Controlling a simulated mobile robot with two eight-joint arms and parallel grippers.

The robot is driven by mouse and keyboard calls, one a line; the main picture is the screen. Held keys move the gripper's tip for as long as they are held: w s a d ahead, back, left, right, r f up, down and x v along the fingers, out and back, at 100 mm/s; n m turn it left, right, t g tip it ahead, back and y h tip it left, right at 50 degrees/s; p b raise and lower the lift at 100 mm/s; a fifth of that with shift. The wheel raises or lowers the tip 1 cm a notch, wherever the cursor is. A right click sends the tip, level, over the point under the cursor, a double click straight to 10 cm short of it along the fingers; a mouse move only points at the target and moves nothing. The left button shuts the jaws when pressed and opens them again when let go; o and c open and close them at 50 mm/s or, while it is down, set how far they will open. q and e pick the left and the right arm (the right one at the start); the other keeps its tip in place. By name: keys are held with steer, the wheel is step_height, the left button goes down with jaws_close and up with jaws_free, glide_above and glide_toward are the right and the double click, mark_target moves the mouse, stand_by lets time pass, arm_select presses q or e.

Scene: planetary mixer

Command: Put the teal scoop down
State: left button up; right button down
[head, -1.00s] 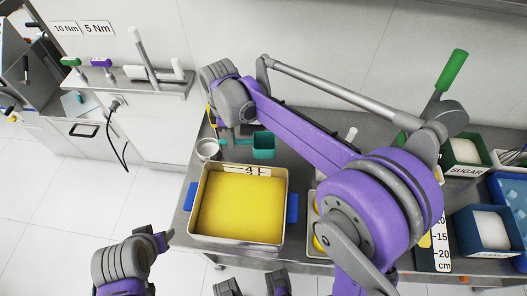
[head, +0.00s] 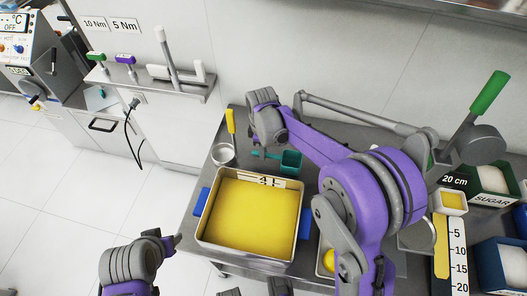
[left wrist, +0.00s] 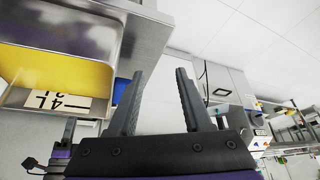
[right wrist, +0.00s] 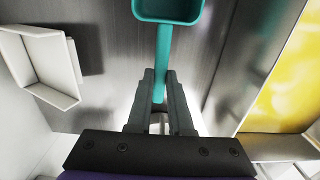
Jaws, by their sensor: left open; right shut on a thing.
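The teal scoop (head: 290,162) is over the back of the steel table, behind the yellow-filled pan (head: 205,230). My right gripper (head: 262,150) is shut on its handle. In the right wrist view, the handle of the scoop (right wrist: 163,45) runs between the fingertips (right wrist: 160,88), with the cup pointing away from the gripper. The cup's inside looks empty where it shows. I cannot tell whether the scoop touches the table. My left gripper (head: 175,243) is open and empty, left of the pan and off the table; its spread fingers (left wrist: 160,85) show in the left wrist view.
A small metal cup (head: 223,155) and a yellow-handled tool (head: 231,122) are left of the scoop. Blue handles flank the pan. A sugar box (head: 492,185), a ruler (head: 458,255) and a green-handled device (head: 488,95) are at the right. The wall is close behind.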

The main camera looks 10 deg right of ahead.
steer(key=shift+f, duration=0.25)
steer(key=shift+f, duration=0.1)
steer(key=c, duration=0.8)
jaws_free()
step_height(320, 180, up, 12)
steer(key=s+d+f+m+t, duration=0.1)
steer(key=s+m, duration=0.3)
steer(key=s, duration=0.4)
steer(key=s+d+f+m+t, duration=0.2)
steer(key=s+m, duration=0.2)
steer(key=s, duration=0.4)
steer(key=s+d+f+m+t, duration=0.1)
steer(key=s+m, duration=0.3)
steer(key=s, duration=0.4)
steer(key=shift+d+f+m+t+p, duration=0.15)
steer(key=shift+d+m+t+p, duration=0.25)
steer(key=shift+d+t, duration=0.3)
